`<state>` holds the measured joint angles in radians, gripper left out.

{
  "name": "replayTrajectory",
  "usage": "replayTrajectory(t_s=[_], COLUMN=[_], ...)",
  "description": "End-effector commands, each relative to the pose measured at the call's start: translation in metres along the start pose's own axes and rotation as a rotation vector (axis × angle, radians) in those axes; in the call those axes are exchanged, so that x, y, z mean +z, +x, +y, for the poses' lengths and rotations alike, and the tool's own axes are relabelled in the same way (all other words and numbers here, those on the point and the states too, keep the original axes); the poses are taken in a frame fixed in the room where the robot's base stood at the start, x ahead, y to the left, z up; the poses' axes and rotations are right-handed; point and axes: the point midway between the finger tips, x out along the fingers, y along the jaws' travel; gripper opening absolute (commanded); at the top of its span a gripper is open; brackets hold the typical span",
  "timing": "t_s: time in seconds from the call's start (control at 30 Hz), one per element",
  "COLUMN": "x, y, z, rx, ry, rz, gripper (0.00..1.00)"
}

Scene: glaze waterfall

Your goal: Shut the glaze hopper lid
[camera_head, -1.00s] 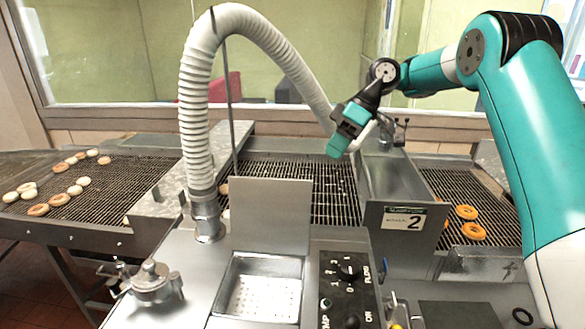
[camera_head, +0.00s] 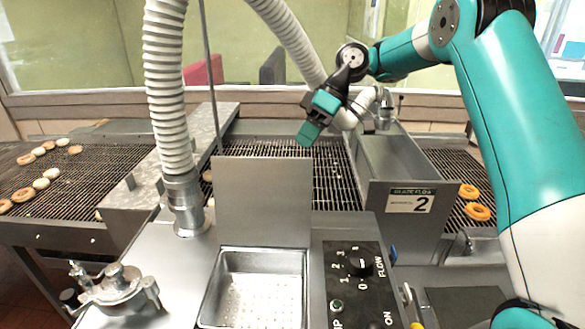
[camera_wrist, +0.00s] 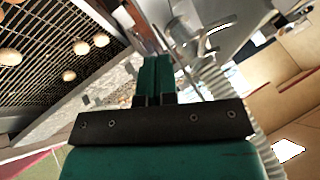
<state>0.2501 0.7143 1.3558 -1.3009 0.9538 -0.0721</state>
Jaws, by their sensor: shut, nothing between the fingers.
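The glaze hopper lid (camera_head: 262,200) is a flat grey metal panel standing upright at the back edge of the hopper. The hopper (camera_head: 232,262) is a square steel basin with a perforated floor, open at the top. My gripper (camera_head: 308,135) is shut and empty, pointing down and left. In the head view it appears above and right of the lid, apart from it, with the conveyor grid behind. In the wrist view the green fingers (camera_wrist: 153,80) are together with nothing between them.
A ribbed white hose (camera_head: 168,110) rises left of the lid, beside a thin rod. A control panel (camera_head: 350,285) with knobs lies right of the hopper. A deep metal trough (camera_head: 405,170) marked 2 stands behind it. Doughnuts lie on conveyors at both sides.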

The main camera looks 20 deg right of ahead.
Motion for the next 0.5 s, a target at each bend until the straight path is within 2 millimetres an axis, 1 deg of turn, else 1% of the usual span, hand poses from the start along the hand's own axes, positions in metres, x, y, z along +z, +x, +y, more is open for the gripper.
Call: replayTrajectory(t_s=[0.03,0.13,0.17,0.3,0.5], x=[0.000,-0.001,-0.003,-0.004,-0.003], y=[0.013,0.032,0.030,0.037,0.043], z=[-0.001,-0.002,-0.009,-0.026,-0.037], rx=[-0.003,-0.002,-0.001,-0.001,0.001], ry=[0.000,-0.002,-0.003,-0.003,-0.003], rz=[-0.002,-0.003,-0.001,-0.001,0.000], gripper=[0.00,0.00,0.00,0.00,0.00])
